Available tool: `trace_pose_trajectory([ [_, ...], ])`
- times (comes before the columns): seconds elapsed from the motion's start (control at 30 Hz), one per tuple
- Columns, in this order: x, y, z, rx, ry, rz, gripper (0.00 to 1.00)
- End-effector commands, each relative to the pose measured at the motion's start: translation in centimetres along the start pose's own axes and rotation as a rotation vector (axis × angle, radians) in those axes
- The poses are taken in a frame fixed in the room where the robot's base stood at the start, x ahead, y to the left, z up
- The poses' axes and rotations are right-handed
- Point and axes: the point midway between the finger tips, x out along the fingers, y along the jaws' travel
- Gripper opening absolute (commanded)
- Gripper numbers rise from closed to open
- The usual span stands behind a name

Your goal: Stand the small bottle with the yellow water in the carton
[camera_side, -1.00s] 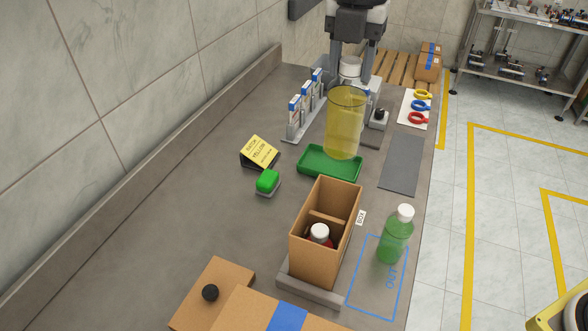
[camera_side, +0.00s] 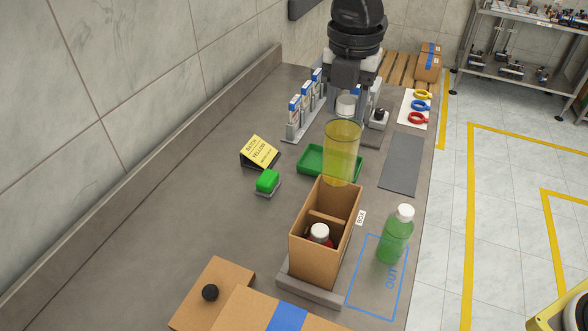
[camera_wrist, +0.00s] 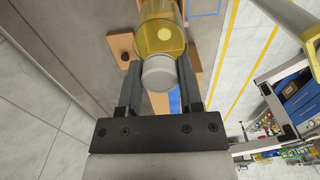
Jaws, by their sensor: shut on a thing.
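The bottle with the yellow water (camera_side: 342,155) hangs upright in my gripper (camera_side: 346,103). In the wrist view my gripper (camera_wrist: 160,82) is shut around the bottle's upper part, with its white cap (camera_wrist: 159,73) between the fingers and the yellow body (camera_wrist: 158,36) beyond. The brown carton (camera_side: 312,258) stands open on a grey base. A divider splits it into two compartments. The near one holds a red bottle with a white cap (camera_side: 320,231); the far one looks empty where I see into it. The yellow bottle's lower end appears at the carton's far rim; I cannot tell its exact height.
A green tray (camera_side: 312,158) lies behind the carton. A green bottle (camera_side: 395,238) stands to the right by the blue OUT outline. A green block (camera_side: 268,181) and a yellow sign (camera_side: 260,151) are to the left. Flat cardboard (camera_side: 225,282) lies in front.

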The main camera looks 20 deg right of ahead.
Motion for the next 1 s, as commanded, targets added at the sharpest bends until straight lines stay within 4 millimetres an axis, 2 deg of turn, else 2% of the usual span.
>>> trace_pose_trajectory([
  [0.4, 2.6, 0.0, 0.0, 0.000, 0.000, -0.001, 0.00],
  [1.0, 2.6, 0.0, 0.0, 0.000, 0.000, 0.001, 0.00],
])
